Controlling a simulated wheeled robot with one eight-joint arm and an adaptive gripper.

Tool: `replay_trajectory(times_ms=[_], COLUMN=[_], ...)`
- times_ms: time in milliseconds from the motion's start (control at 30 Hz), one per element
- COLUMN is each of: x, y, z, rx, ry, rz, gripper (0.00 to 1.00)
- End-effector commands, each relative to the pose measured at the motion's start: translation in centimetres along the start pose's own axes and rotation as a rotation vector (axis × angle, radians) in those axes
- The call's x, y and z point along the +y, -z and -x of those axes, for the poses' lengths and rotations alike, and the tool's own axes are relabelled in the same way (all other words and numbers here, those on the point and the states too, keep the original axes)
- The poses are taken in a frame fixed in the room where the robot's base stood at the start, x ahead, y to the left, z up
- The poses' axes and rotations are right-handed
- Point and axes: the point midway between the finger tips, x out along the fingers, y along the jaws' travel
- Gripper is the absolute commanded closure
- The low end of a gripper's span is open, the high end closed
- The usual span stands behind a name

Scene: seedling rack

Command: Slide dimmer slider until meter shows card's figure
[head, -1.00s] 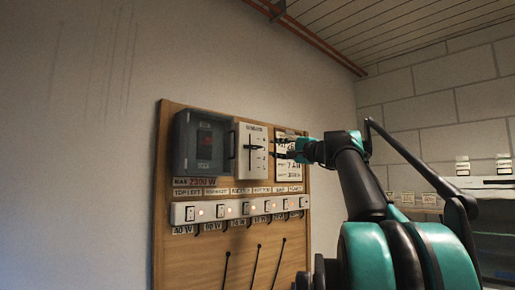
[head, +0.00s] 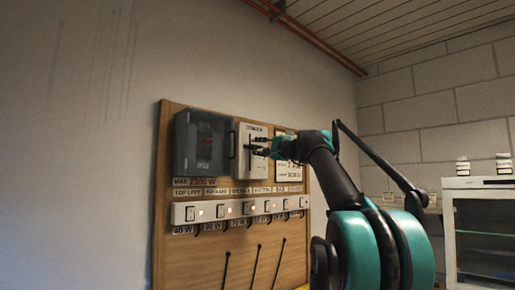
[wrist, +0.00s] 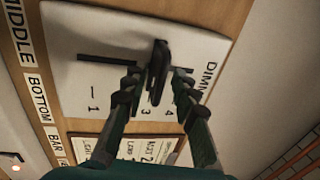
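The white dimmer plate (head: 243,165) is on the wooden board and also fills much of the wrist view (wrist: 70,30). Its dark slider knob (wrist: 158,60) stands in a slot, near the marks 3 and 4. My gripper (wrist: 157,82) is at the plate, with one finger on each side of the knob; a narrow gap seems to show. In the head view my gripper (head: 262,146) covers part of the plate. The card (wrist: 142,148) beside the plate is partly hidden by my gripper, and its figure is not readable. I cannot make out a meter reading.
A grey box (head: 183,142) with a dark, reddish window is left of the dimmer, above a "MAX 2300 W" label. A switch strip (head: 230,210) with several switches runs below. Rods hang lower down. A glass-fronted cabinet (head: 480,183) stands at the right.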

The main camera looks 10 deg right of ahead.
Motion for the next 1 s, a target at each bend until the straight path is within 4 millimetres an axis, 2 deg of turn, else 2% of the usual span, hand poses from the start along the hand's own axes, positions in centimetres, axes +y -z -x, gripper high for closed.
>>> replay_trajectory(times_ms=[33, 200, 233, 667, 1000], x=[0.0, 0.0, 0.0, 0.1, 3.7], y=[0.0, 0.0, 0.0, 0.0, 0.0], z=[0.0, 0.0, 0.0, 0.0, 0.7], rx=[0.0, 0.0, 0.0, 0.0, 0.0], ry=[0.0, 0.0, 0.0, 0.0, 0.0], rz=[0.0, 0.0, 0.0, 0.0, 0.0], gripper=[0.77, 0.99, 1.0, 1.0, 1.0])
